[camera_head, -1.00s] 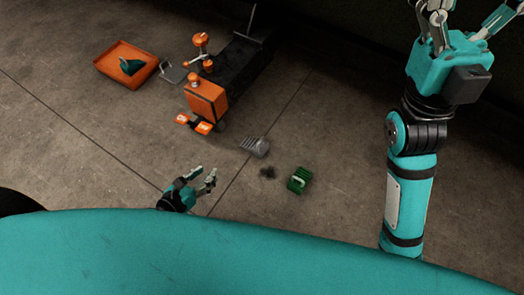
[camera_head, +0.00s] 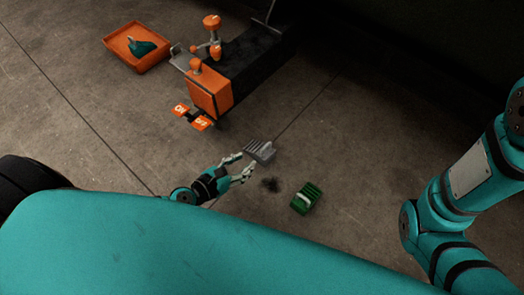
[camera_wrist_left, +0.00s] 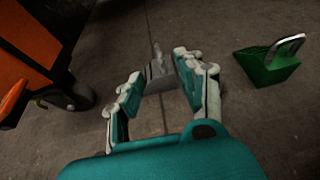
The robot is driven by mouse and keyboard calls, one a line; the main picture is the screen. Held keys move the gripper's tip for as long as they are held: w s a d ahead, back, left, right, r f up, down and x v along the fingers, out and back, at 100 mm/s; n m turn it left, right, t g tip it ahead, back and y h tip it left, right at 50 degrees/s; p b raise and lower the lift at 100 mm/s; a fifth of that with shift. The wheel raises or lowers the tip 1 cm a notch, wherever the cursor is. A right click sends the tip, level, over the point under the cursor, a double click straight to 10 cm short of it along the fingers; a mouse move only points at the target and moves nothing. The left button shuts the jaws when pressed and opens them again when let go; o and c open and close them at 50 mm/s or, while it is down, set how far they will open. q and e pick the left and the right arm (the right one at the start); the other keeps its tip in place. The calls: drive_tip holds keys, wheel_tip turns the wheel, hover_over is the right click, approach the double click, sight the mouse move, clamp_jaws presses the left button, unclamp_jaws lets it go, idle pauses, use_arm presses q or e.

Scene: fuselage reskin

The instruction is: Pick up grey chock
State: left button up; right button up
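The grey chock (camera_head: 261,151) lies on the concrete floor in the head view, a ridged wedge. It also shows in the left wrist view (camera_wrist_left: 158,72), just beyond and between the fingertips. My left gripper (camera_head: 240,164) is low over the floor at the near left side of the chock. Its fingers are spread wide with nothing held between them, as the left wrist view (camera_wrist_left: 156,82) also shows. I cannot tell whether a fingertip touches the chock. My right arm stands at the right edge of the head view, and its gripper is out of the picture.
A green chock (camera_head: 306,198) with a pale handle lies to the right of the grey one. A dark stain (camera_head: 270,184) lies between them. An orange and black cart (camera_head: 211,92) stands behind. An orange tray (camera_head: 118,48) with a teal object (camera_head: 141,47) is at the back left.

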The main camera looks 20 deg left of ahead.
sight(264, 148)
use_arm(q)
drive_tip(key=shift+b+x, duration=0.65)
drive_tip(key=shift+x, duration=5.55)
drive_tip(key=shift+a, duration=0.15)
drive_tip(key=shift+c, duration=0.3)
clamp_jaws()
